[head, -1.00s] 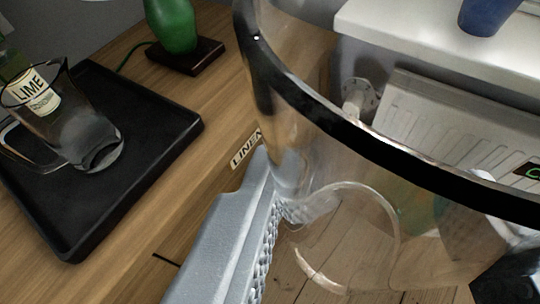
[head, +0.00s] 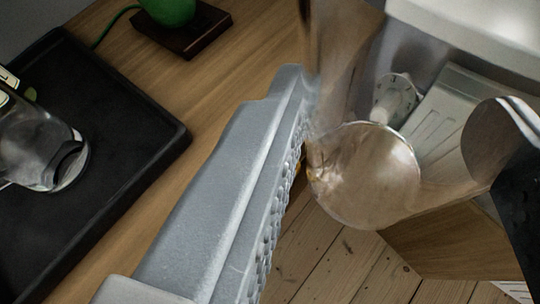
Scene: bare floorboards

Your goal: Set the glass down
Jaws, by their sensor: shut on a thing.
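A clear glass (head: 365,180) is between the fingers of my gripper (head: 405,125), which is shut on it. Its round base shows over the floorboards, and the cabinet and radiator show through its wall. Its rim is not clearly visible. The grey ridged left finger (head: 235,190) lies along the glass's left side; a dark part of the right finger shows at the right edge. I see no surface touching under the glass. Another clear glass vessel (head: 40,150) stands on a black tray (head: 130,135) at the left.
The tray lies on a wooden top (head: 235,50), with bare wood between it and my left finger. A green object on a dark base (head: 185,30) with a green cord stands at the back. A white radiator (head: 450,105) with a valve is behind the glass.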

